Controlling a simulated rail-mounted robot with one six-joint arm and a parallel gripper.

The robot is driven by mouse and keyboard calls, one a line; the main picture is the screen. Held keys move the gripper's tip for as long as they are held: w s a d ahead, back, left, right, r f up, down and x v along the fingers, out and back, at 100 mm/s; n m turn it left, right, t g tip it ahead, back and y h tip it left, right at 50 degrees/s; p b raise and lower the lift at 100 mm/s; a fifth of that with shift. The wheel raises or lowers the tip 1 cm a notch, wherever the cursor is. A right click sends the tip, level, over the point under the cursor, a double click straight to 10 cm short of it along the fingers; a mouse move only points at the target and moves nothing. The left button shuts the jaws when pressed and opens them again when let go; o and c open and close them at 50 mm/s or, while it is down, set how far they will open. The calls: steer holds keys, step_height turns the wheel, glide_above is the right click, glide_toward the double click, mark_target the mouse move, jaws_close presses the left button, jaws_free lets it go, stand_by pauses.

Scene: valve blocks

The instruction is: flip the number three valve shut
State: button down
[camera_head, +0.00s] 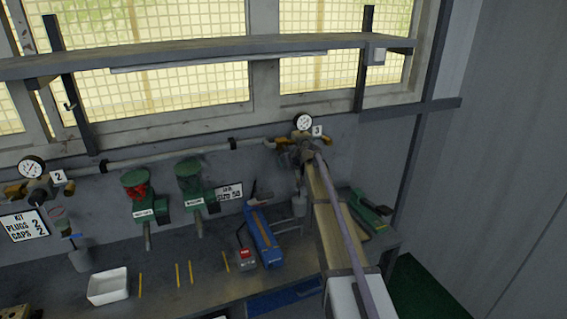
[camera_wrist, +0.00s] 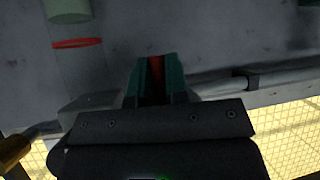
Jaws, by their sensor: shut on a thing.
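The number three valve (camera_head: 284,141) is on the wall pipe under the window, with brass fittings, a round white gauge (camera_head: 303,122) above it and a "3" tag (camera_head: 317,131) beside it. My gripper (camera_head: 304,157) is right at this valve and hides its lever in the head view. In the wrist view, my gripper's green fingers (camera_wrist: 155,80) are closed on a narrow red piece (camera_wrist: 156,70), which looks like the valve's lever. How far the lever is turned cannot be told.
The number two valve (camera_head: 38,189) with its gauge is at the far left. A blue tool (camera_head: 262,235), a white tray (camera_head: 108,286) and a green tool (camera_head: 370,212) lie on the bench. A shelf (camera_head: 210,54) runs above.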

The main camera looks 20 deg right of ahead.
steer(key=c, duration=1.1)
jaws_free()
steer(key=p+v, duration=0.6)
steer(key=v, duration=0.4)
steer(key=shift+s+d+r, duration=0.1)
steer(key=shift+s+r, duration=0.1)
steer(key=shift+s, duration=0.15)
steer(key=shift+s+a+f+m+g+h+b, duration=0.5)
steer(key=shift+s+a+f+g+b, duration=2)
steer(key=shift+s, duration=3.75)
steer(key=shift+s+a+f+m+g+h+b, duration=0.75)
steer(key=shift+s+a+f+b, duration=2.05)
steer(key=shift+s+f, duration=2.95)
steer(key=shift+s+a+f+m+g+h+b, duration=0.25)
steer(key=shift+s+a+f+g+b, duration=2.25)
steer(key=shift+s, duration=4.25)
